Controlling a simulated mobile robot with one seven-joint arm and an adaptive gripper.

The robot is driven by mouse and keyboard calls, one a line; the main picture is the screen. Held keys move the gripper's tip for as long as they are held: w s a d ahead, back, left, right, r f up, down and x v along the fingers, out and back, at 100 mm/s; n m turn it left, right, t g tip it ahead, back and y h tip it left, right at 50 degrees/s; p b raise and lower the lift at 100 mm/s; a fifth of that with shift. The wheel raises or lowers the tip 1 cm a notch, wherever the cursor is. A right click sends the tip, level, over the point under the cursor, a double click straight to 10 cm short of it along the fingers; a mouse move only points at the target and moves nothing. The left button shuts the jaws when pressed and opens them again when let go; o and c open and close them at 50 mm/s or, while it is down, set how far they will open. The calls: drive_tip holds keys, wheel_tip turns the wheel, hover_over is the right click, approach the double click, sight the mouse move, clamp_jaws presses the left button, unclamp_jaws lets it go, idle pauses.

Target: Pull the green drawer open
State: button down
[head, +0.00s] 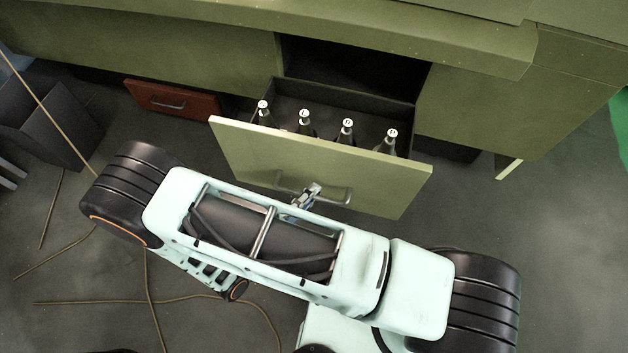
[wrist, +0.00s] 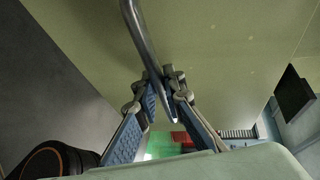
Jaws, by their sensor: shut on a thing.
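The green drawer (head: 235,147) stands pulled out of the olive-green cart, with its dark box and several bottles showing behind the front panel. Its grey bar handle (head: 346,197) runs across the front. My gripper (head: 308,194) is at the handle, partly hidden behind my arm in the head view. In the wrist view, my gripper's two blue-padded fingers (wrist: 168,92) close around the handle bar (wrist: 141,35) near its end. The drawer front (wrist: 225,60) fills much of the wrist view.
A red drawer (head: 172,100) with its own handle sits at the left under the cart. A dark open bin (head: 42,125) stands at the far left. Thin brown cables (head: 148,290) lie on the floor. The floor right of the drawer is clear.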

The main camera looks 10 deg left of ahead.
drive_tip(key=shift+s, duration=0.55)
drive_tip(key=c, duration=2)
unclamp_jaws()
drive_tip(key=v, duration=1.2)
drive_tip(key=shift+a, duration=0.1)
